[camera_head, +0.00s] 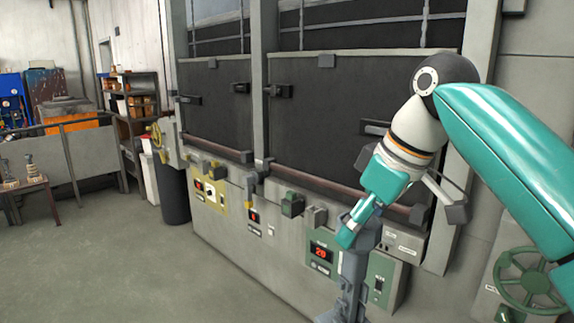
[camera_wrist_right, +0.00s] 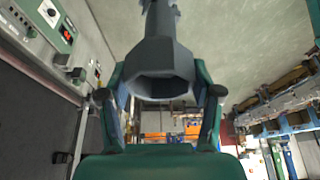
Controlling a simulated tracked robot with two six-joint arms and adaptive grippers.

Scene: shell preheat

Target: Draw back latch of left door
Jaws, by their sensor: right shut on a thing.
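The left door (camera_head: 215,112) is a dark panel in the grey furnace front and looks closed. A black latch (camera_head: 188,99) sits at its left edge and another black latch (camera_head: 240,88) at its right edge. The right door (camera_head: 345,105) has a similar latch (camera_head: 278,90). My right gripper (camera_head: 352,232) is low in front of the right side of the furnace, well away from the left door. It is shut on a grey flared piece (camera_head: 352,270), whose octagonal end (camera_wrist_right: 163,82) shows between the fingers in the wrist view. My left gripper is out of view.
Control boxes line the furnace front, including a yellow panel (camera_head: 211,192) and a green panel with red display (camera_head: 320,254). A green handwheel (camera_head: 528,280) stands at right. A dark bin (camera_head: 174,190) stands at the furnace's left end. The floor at left is clear.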

